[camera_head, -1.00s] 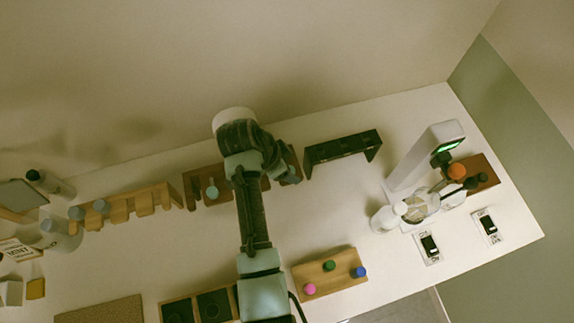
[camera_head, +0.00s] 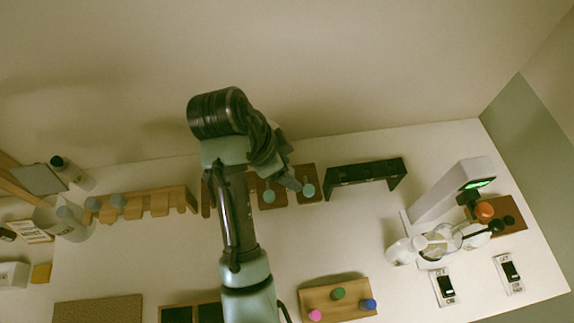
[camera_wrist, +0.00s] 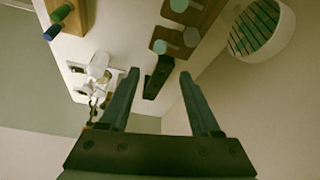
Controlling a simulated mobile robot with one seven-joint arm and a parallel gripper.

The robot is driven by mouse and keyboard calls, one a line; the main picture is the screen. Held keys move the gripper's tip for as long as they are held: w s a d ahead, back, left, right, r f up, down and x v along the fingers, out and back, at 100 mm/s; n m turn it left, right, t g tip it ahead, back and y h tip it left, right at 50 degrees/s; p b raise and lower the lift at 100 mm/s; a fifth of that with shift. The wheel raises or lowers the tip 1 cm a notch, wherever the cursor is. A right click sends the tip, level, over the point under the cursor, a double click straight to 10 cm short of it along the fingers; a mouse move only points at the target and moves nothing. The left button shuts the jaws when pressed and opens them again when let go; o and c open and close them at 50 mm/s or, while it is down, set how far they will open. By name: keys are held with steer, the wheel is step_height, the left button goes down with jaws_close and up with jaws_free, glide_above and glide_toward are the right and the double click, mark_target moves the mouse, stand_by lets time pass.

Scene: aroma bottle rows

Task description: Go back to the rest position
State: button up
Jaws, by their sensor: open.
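My arm rises from the bottom of the head view and bends at a dark elbow. My gripper (camera_head: 300,187) is partly hidden by my arm in the head view, near the brown wooden rack at the back. In the wrist view my gripper (camera_wrist: 160,85) is open, with its two fingers well apart and nothing between them. The brown rack (camera_head: 310,172) holds teal-topped bottles (camera_head: 268,196). Teal bottle tops (camera_wrist: 190,38) also show beyond the fingers in the wrist view.
A black rack (camera_head: 365,172) stands right of the brown one. A light wooden rack (camera_head: 160,205) is at the left. A white device with a green light (camera_head: 450,195) and two switches (camera_head: 445,285) are at the right. A block with coloured knobs (camera_head: 340,305) lies in front. Mid-table is clear.

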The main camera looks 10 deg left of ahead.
stand_by(0.6)
steer(key=w+r+n+t+y+b, duration=0.2)
steer(key=w+r+n+t+b, duration=0.2)
steer(key=w+r+t, duration=0.5)
step_height(320, 180, up, 15)
steer(key=w+d+n+t+y+b, duration=0.1)
steer(key=w+d+n+t+b, duration=0.1)
steer(key=w+t, duration=0.15)
steer(key=s+d+r+n+t+b, duration=0.1)
steer(key=s+r+n+t, duration=0.1)
steer(key=s+r+t, duration=0.4)
steer(key=s+d+r+n+t+y+b, duration=0.1)
steer(key=s+d+r+n+t+b, duration=0.1)
steer(key=s+r+t, duration=0.4)
steer(key=s+r+n, duration=0.1)
steer(key=s+r, duration=0.3)
steer(key=r, duration=0.6)
steer(key=shift+s+r+n, duration=0.15)
steer(key=shift+r+n, duration=0.15)
steer(key=shift+r, duration=0.05)
steer(key=shift+t, duration=0.25)
steer(key=shift+c, duration=1.1)
steer(key=shift+s, duration=0.15)
